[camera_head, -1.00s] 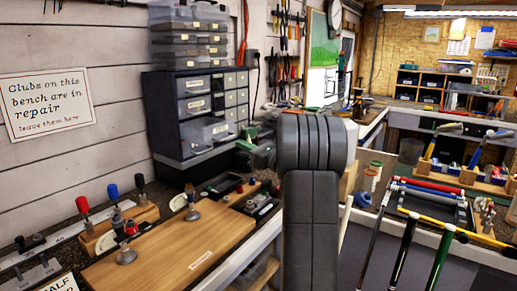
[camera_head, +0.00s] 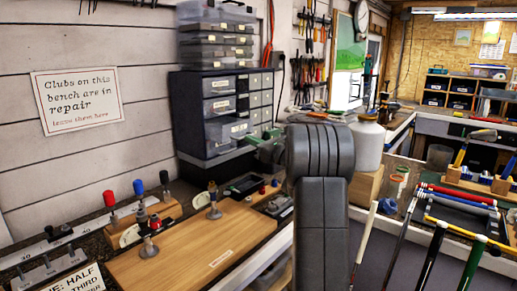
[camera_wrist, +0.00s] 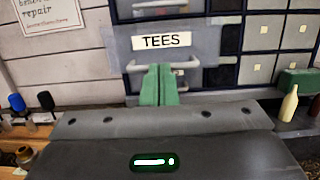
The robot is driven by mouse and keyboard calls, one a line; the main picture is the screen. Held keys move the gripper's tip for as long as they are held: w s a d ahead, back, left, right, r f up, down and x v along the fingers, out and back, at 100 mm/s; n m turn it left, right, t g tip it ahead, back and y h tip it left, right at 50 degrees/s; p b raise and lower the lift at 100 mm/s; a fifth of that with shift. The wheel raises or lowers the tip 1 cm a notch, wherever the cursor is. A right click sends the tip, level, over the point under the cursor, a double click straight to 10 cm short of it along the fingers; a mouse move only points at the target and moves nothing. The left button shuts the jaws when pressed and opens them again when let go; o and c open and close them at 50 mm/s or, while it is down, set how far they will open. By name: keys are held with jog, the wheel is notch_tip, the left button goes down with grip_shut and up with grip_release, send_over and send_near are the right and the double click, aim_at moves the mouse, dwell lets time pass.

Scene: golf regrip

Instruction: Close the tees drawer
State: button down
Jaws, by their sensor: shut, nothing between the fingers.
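The tees drawer (camera_wrist: 205,42) fills the upper middle of the wrist view. It has a translucent grey front, a white TEES label and a pale bar handle, and stands proud of the neighbouring drawer fronts. In the head view its front (camera_head: 226,132) shows low on the dark cabinet (camera_head: 187,110), sticking out. My gripper (camera_wrist: 160,68) has two green fingers pressed together with nothing between them. They point at the drawer front just below the label and overlap the handle in the picture. Whether they touch it is unclear. My arm hides part of the bench in the head view.
Knobbed tools (camera_wrist: 17,103) stand at the left. In the head view a wooden board (camera_head: 200,247) lies on the bench, and a white jar (camera_head: 368,143) stands behind my arm.

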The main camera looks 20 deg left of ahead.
aim_at(239, 136)
jog(key=b+x, duration=0.1)
jog(key=x, duration=0.2)
jog(key=f+b+x, duration=0.1)
jog(key=x, duration=0.2)
jog(key=b+x, duration=0.1)
jog(key=x, duration=0.2)
jog(key=shift+w+a+f+b, duration=0.1)
jog(key=shift+a+f+b, duration=0.05)
jog(key=shift+f+b, duration=0.25)
jog(key=shift+r, duration=0.3)
jog(key=shift+r, duration=0.1)
